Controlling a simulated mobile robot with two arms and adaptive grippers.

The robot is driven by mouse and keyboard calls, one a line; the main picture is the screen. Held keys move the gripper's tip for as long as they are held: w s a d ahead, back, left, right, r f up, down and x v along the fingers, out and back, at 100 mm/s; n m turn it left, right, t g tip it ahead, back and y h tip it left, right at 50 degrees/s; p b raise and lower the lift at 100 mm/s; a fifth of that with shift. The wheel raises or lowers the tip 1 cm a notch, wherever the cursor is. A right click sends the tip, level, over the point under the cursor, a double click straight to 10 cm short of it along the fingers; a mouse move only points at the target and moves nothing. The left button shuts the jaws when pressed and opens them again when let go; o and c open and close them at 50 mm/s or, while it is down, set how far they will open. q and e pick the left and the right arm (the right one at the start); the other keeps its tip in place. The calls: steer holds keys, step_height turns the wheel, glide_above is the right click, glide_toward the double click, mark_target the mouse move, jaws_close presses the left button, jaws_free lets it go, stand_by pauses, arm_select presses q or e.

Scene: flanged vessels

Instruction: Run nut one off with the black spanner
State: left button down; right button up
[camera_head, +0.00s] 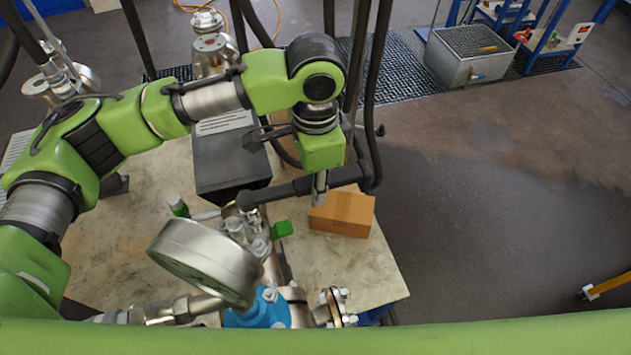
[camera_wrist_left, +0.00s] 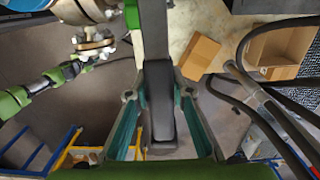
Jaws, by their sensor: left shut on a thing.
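The black spanner (camera_head: 285,189) lies roughly level over the pipework, its head at the left end beside the upper bolted fitting (camera_head: 238,226). Whether the head sits around a nut I cannot tell. My left gripper (camera_head: 319,188) points down and is shut on the spanner's handle, towards its right end. In the left wrist view the dark spanner (camera_wrist_left: 157,100) runs between the fingers of my left gripper (camera_wrist_left: 158,95) and out at the top edge. Which nut is nut one cannot be told. My right gripper is out of view.
A large round gauge (camera_head: 205,262), a blue valve body (camera_head: 262,309) and a bolted flange (camera_head: 333,306) stand close in front. A green handle (camera_head: 282,229) sits under the spanner. A cardboard box (camera_head: 342,213) lies right on the bench; a black case (camera_head: 228,160) stands behind.

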arm_select(q)
steer(key=shift+s+r, duration=0.1)
steer(key=shift+s, duration=0.05)
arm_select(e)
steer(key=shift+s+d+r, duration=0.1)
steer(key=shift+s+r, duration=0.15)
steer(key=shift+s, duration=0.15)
arm_select(q)
steer(key=shift+f, duration=0.25)
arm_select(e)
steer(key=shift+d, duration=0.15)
arm_select(q)
steer(key=shift+f, duration=1.1)
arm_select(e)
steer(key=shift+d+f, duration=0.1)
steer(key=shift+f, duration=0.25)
